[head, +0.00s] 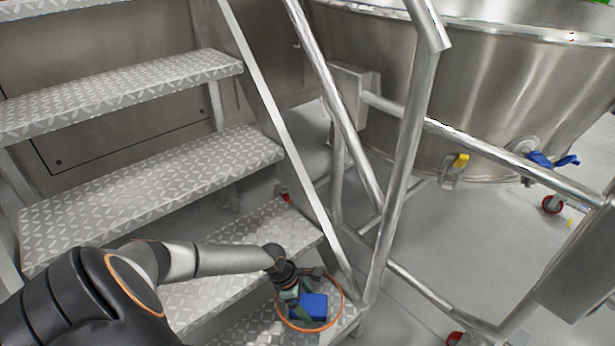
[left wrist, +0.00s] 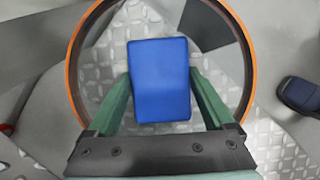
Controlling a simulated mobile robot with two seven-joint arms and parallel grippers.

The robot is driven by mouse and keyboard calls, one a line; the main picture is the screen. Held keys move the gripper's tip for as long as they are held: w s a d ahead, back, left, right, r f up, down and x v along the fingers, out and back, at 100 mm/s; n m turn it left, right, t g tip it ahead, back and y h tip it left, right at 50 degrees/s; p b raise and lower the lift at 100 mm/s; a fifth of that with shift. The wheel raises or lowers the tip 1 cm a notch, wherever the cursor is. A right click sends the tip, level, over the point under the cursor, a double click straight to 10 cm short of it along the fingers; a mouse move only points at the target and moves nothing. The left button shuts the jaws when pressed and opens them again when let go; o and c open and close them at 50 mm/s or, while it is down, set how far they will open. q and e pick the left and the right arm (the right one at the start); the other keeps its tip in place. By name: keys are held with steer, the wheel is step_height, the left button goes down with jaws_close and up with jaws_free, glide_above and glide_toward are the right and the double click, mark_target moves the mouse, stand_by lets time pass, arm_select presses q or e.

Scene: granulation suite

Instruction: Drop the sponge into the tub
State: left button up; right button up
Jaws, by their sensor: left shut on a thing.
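The sponge is a blue block (head: 314,307); it fills the middle of the left wrist view (left wrist: 160,80). My left gripper (head: 304,304) has green fingers, shut on the sponge's two sides, low over the metal steps. A round orange-rimmed hoop (head: 341,291) surrounds the gripper and sponge. It also shows in the left wrist view (left wrist: 72,75), with tread plate visible inside it. I cannot tell if it has a bottom or is the tub. A large round steel vessel (head: 480,90) stands at upper right; its inside is hidden. My right gripper is not in view.
Tread-plate steps (head: 150,180) rise at the left. Steel handrails (head: 400,180) stand between the steps and the vessel. Red caster wheels (head: 552,204) sit under the vessel. The grey floor (head: 480,240) is open beneath it. A dark blue object (left wrist: 300,94) lies at right in the wrist view.

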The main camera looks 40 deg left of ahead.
arm_select(q)
steer(key=shift+f, duration=0.4)
steer(key=o, duration=1.2)
steer(key=shift+r, duration=0.1)
